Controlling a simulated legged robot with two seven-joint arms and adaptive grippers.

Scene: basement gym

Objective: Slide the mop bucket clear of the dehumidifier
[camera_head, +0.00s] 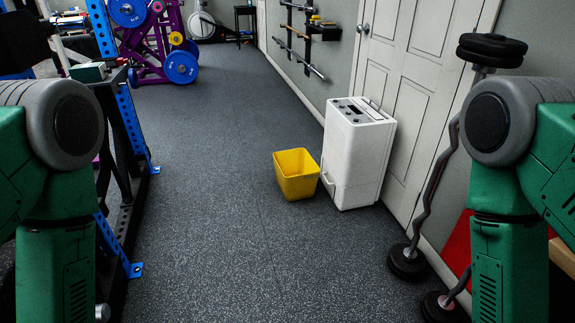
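The mop bucket (296,176) is a yellow, open-topped, square-sided bucket. It stands upright on the dark speckled floor, close against the left front side of the dehumidifier; I cannot tell if they touch. The dehumidifier (351,165) is a white upright box with a control panel on top and a handle low on its left side. It stands in front of the white panelled door. My green and grey arms show at the left and right edges, with the bucket well ahead of them. Both grippers are outside the view.
Bars with black weight plates (407,262) lean by the wall at the right. A blue and black rack (131,125) stands at the left. Purple equipment with blue plates (181,67) is at the back left. The floor (210,190) left of the bucket and in front is clear.

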